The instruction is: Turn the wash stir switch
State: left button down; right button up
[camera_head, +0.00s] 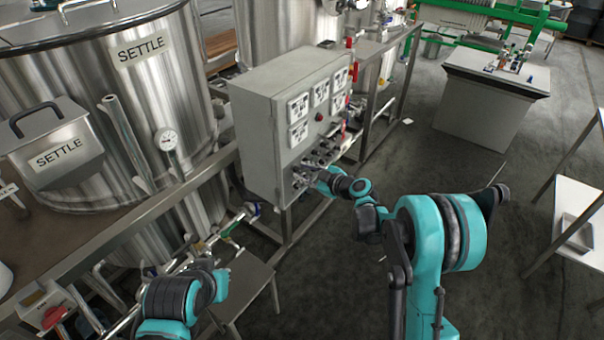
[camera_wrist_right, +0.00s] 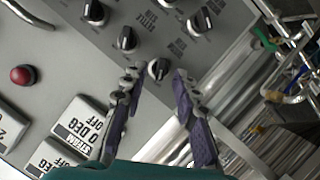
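Several black rotary switches sit on a grey control box (camera_head: 262,125), low on its panel in the head view. In the right wrist view, one black switch knob (camera_wrist_right: 158,69) with a pale pointer line lies between the fingertips of my right gripper (camera_wrist_right: 157,80). The two fingers are apart, with a gap seen on each side of the knob. Other knobs (camera_wrist_right: 128,39) stand above it. In the head view my right gripper (camera_head: 306,178) is at the panel's lower knobs.
A red button (camera_wrist_right: 22,75) and white display boxes (camera_wrist_right: 83,125) share the panel. Shiny pipes (camera_wrist_right: 215,75) run beside the box. A steel settle tank (camera_head: 190,75) stands left. A stool (camera_head: 243,280) is below. Open floor (camera_head: 440,165) lies right.

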jog(key=shift+w+a+f, duration=0.2)
jog(key=shift+w+a, duration=0.2)
jog(key=shift+a, duration=0.05)
jog(key=shift+c, duration=0.3)
grip_shut()
